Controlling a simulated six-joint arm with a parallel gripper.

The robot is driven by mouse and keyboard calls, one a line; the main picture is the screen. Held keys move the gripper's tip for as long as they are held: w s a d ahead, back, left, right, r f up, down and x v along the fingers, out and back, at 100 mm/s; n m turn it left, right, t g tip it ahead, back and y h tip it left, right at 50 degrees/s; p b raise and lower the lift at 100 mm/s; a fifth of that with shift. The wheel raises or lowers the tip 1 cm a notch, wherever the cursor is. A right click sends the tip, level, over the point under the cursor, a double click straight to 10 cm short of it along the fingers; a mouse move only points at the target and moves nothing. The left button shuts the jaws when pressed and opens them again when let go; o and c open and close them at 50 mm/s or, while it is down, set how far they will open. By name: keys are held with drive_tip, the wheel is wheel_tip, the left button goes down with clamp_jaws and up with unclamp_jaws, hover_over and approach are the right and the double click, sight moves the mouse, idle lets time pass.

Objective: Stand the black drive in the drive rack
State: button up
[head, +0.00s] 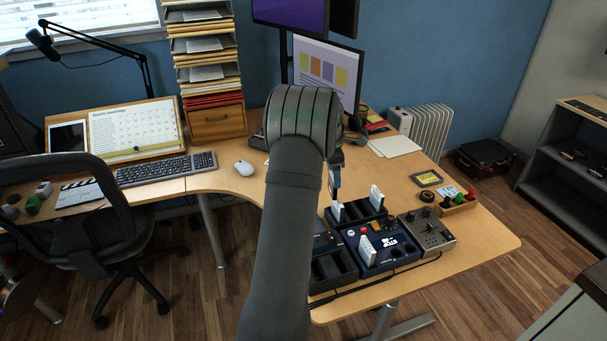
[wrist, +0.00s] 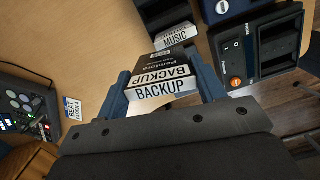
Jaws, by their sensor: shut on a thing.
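My gripper (wrist: 163,88) is shut on the black drive (wrist: 160,65), which has white labels reading BACKUP; the blue fingers lie on either side of it. In the head view my gripper (head: 335,170) hangs above the desk, just behind the rack, mostly hidden by my arm. A dark slotted rack (head: 358,216), which looks like the drive rack, holds two upright white-labelled drives, one at the left (head: 338,211) and one at the right (head: 377,198). Between them are dark slots. In the wrist view a drive labelled MUSIC (wrist: 176,37) shows beyond the held drive.
A navy dock (head: 400,261) with a white-faced drive (head: 367,250) standing in it is in front of the rack. A black tray (head: 333,285) is to its left, a grey control box (head: 428,236) to its right.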

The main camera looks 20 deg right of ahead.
drive_tip(key=s+d+f+n, duration=0.2)
drive_tip(key=s+d, duration=0.1)
drive_tip(key=d, duration=0.3)
wheel_tip(320, 180, down, 8)
drive_tip(key=shift+w+r, duration=0.15)
idle(0.4)
drive_tip(key=shift+f, duration=0.7)
idle(0.8)
drive_tip(key=o, duration=1.1)
drive_tip(key=shift+r, duration=0.15)
drive_tip(key=shift+r, duration=2.85)
